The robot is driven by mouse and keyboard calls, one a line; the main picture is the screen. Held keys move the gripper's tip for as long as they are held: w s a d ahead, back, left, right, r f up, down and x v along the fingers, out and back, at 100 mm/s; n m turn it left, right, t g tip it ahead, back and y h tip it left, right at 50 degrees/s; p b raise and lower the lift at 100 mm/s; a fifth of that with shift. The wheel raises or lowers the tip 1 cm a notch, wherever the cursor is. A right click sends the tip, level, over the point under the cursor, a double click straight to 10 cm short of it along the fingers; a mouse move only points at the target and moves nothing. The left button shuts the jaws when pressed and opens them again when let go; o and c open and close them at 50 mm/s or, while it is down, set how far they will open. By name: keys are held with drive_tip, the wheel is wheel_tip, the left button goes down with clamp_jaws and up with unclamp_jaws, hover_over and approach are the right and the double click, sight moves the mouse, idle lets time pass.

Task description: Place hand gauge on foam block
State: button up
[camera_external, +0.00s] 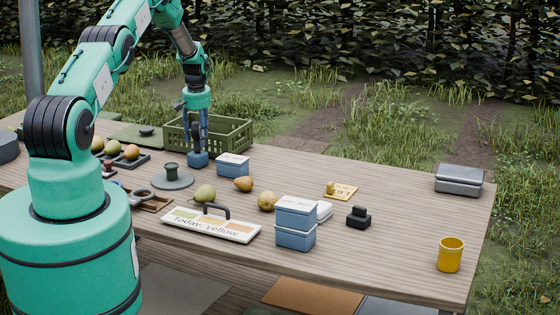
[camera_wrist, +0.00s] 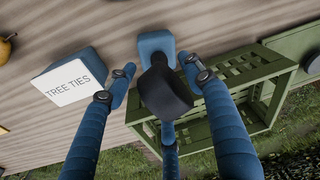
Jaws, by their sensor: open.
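A small blue block, which looks like the foam block (camera_external: 198,160), sits on the table below my gripper. It also shows in the wrist view (camera_wrist: 153,43). A black blocky piece, probably the hand gauge (camera_wrist: 166,95), stands up from the blue block toward the wrist camera. I cannot tell exactly how it meets the block. My gripper (camera_external: 197,148) points down over them with its blue fingers spread. In the wrist view, the fingers (camera_wrist: 160,82) are on either side of the black piece, with gaps visible. In the outside view, the fingers mostly hide the black piece.
A green slatted crate (camera_external: 235,134) is close behind my gripper. A blue tree ties box (camera_external: 232,166) is just to the right. Pears, a handled sign board (camera_external: 185,224), stacked blue boxes (camera_external: 296,238) and a yellow cup (camera_external: 450,255) stand nearer the front. The right tabletop is fairly clear.

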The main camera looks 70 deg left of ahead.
drive_tip(key=shift+r, duration=0.1)
drive_tip(key=shift+s+d+r, duration=0.1)
drive_tip(key=shift+d+r, duration=0.2)
drive_tip(key=shift+r, duration=1.7)
drive_tip(key=shift+s+d+r, duration=0.1)
drive_tip(key=shift+d+r, duration=0.2)
drive_tip(key=shift+r, duration=1.65)
drive_tip(key=shift+s+d+r, duration=0.1)
drive_tip(key=shift+d+r, duration=0.2)
drive_tip(key=shift+r, duration=1.7)
drive_tip(key=shift+w, duration=0.1)
